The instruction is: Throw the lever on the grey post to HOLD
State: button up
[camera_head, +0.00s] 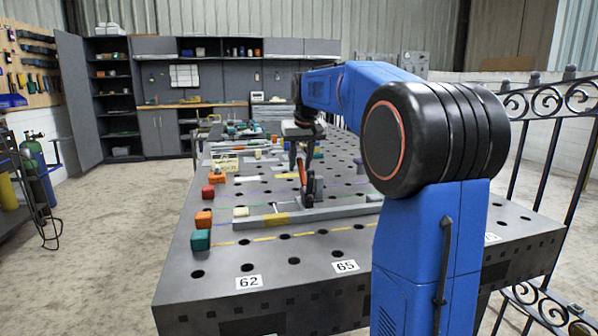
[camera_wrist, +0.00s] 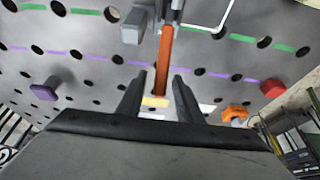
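The lever is an orange-red bar (camera_head: 302,172), standing near the middle of the table in the head view. In the wrist view the lever (camera_wrist: 166,55) runs down from the top middle, its lower end showing between my fingers. A grey block (camera_wrist: 133,26), perhaps part of the post, is left of its upper end. My gripper (camera_wrist: 160,77) is open, one finger on each side of the lever in the picture; I cannot tell whether they touch it. In the head view my gripper (camera_head: 301,153) is small, at the lever's top. No HOLD mark is readable.
The perforated metal table (camera_head: 250,262) carries a long grey rail (camera_head: 335,213). Teal (camera_head: 200,240), orange (camera_head: 203,218) and red (camera_head: 208,191) blocks line its left edge. A purple knob (camera_head: 359,165) stands right of the lever. An iron railing (camera_head: 555,112) borders the right side.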

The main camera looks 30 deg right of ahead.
jog(key=shift+x, duration=1.75)
jog(key=shift+c, duration=0.6)
grip_shut()
jog(key=shift+r, duration=0.1)
